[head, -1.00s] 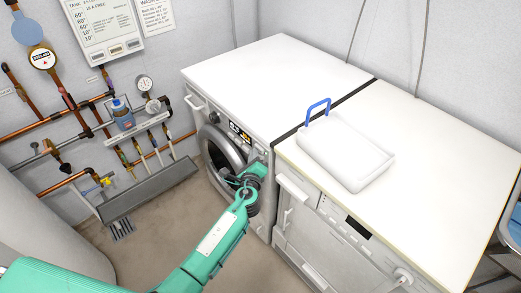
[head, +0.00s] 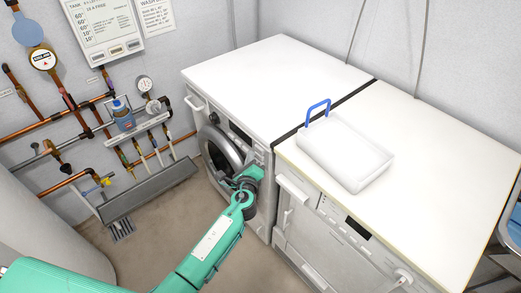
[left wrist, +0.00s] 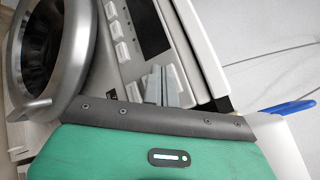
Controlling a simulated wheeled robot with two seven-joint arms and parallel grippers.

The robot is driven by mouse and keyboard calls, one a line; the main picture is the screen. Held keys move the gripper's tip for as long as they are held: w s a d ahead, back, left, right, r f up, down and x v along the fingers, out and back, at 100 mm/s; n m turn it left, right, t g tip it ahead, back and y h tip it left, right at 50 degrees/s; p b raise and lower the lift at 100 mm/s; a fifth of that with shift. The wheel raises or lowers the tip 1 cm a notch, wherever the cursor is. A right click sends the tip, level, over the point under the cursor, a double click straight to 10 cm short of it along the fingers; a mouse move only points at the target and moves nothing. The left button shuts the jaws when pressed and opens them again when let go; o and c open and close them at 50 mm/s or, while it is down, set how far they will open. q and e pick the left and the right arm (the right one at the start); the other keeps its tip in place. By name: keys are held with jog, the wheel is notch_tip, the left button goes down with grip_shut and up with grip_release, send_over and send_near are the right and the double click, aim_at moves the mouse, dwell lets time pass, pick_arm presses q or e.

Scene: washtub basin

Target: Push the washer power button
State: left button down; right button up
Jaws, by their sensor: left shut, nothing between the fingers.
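The white washer (head: 262,70) stands against the back wall, with its round grey door (head: 219,153) on the front. Its display (head: 240,132) is dark in the head view, and the display also looks dark in the left wrist view (left wrist: 147,28). Several pale buttons (left wrist: 120,32) line the panel beside it. My left gripper (head: 257,163) is shut and empty at the right end of the washer's control panel. Its fingertips (left wrist: 160,82) are at or very near the panel in the left wrist view; contact is unclear. I cannot single out the power button. My right gripper is not in view.
A second white appliance (head: 440,150) stands right of the washer, with a white tray (head: 345,155) with a blue handle on top. Pipes, gauges and a grey trough (head: 150,190) line the left wall. The floor before the washer is open.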

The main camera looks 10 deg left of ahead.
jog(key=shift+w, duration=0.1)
